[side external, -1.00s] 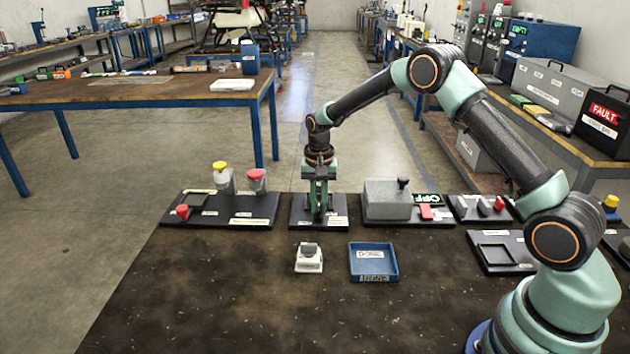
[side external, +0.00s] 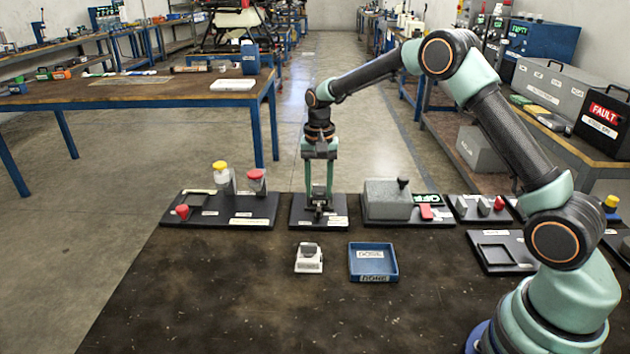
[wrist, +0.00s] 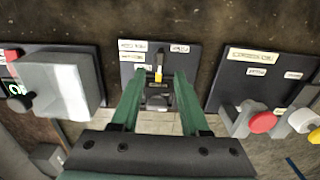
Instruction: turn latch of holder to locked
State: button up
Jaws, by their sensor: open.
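The holder (side external: 319,207) is a small dark fixture on a black base plate with white labels, at the back edge of the dark table. In the wrist view the holder (wrist: 157,101) shows a dark block with a thin yellow-tipped latch (wrist: 158,75) pointing toward the labelled side of the plate. The latch's lock position cannot be read from the labels. My gripper (side external: 319,193) points down over the holder with its two green fingers apart. In the wrist view my gripper (wrist: 159,80) is open, one finger on each side of the holder and latch, holding nothing; contact cannot be told.
A grey box fixture (side external: 388,198) stands close on the right, and a plate with red and yellow knobs (side external: 215,210) close on the left. The table's front left is clear.

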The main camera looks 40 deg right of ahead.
aim_at(319, 207)
notch_tip(319, 207, up, 7)
dwell(0.3)
jog(key=s+a+r+n+t, duration=0.3)
jog(key=s+r+n, duration=0.1)
jog(key=s+r, duration=0.55)
jog(key=s+a+n+t, duration=0.2)
jog(key=s+n, duration=0.3)
jog(key=s, duration=0.8)
jog(key=shift+s+a+f+t, duration=0.15)
jog(key=shift+f+t, duration=0.05)
jog(key=shift+t, duration=0.1)
jog(key=shift+o, duration=0.3)
